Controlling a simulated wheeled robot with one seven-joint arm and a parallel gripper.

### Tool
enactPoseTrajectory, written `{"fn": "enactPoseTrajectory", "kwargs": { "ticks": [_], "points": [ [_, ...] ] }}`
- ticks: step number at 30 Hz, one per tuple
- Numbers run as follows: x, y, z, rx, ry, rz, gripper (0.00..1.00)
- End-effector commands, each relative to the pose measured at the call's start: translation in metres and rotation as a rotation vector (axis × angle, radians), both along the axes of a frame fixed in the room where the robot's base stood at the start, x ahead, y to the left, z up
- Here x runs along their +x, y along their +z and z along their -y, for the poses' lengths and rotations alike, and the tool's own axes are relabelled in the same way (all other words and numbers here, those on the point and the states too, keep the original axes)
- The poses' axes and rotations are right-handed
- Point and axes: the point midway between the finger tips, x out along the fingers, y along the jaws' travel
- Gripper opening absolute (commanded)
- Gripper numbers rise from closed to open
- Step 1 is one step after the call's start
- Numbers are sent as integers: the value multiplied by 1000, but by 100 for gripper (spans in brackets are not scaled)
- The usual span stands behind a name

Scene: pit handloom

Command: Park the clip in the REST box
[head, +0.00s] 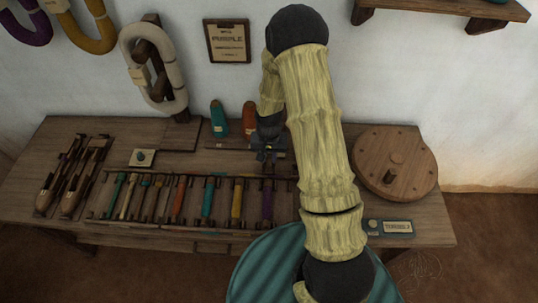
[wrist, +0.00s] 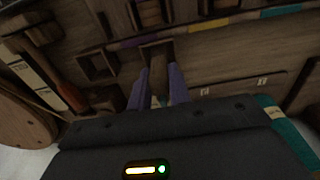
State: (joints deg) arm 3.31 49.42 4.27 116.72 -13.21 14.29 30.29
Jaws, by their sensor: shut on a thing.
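My gripper (head: 268,151) is low over the back middle of the bench in the head view, just behind the rack of coloured bobbins. In the wrist view its two bluish-purple fingers (wrist: 161,88) are shut on a small brown wooden piece, which looks like the clip (wrist: 159,84). A small square wooden box (wrist: 157,52) lies just beyond the fingertips, with another open square box (wrist: 97,65) to its left. I cannot read a REST label on either. I cannot tell whether the clip touches the box near it.
The bobbin rack (head: 172,200) fills the bench front. A teal cone (head: 218,118) and an orange cone (head: 249,118) stand close left of my gripper. Shuttles (head: 73,180) lie far left. A round wooden disc (head: 395,160) with a peg is at right.

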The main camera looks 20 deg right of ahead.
Motion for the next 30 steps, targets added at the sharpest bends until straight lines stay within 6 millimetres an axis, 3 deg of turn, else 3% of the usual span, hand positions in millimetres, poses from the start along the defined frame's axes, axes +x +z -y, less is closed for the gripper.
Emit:
{"fn": "enactPoseTrajectory", "kwargs": {
  "ticks": [9,26,27,30],
  "points": [
    [0,-25,0,0,0,-1,0],
    [0,-28,0,0,0,0,0],
    [0,-28,0,0,0,0,25],
    [0,-28,0,0,0,0,45]
  ]
}}
